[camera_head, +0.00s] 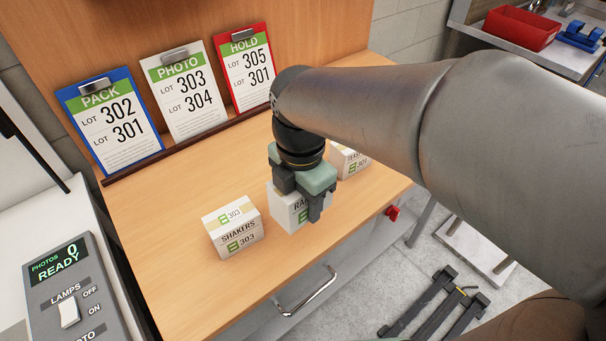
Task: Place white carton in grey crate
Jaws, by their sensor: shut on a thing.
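Three white cartons stand in a row on the wooden bench top. My gripper (300,194) points down and is shut on the middle carton (287,216), whose label starts "RA" and is partly hidden by a finger. I cannot tell whether this carton is touching the bench. The carton marked "SHAKERS 303" (234,228) stands to its left. A third carton (350,161), partly hidden behind my gripper and marked 301, is to its right. No grey crate shows in this view.
Blue PACK (110,118), white PHOTO (187,92) and red HOLD (246,66) lot boards lean at the back of the bench (165,205). A lamp control box (66,290) is at left. A red bin (521,28) stands at far right. The bench's left part is clear.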

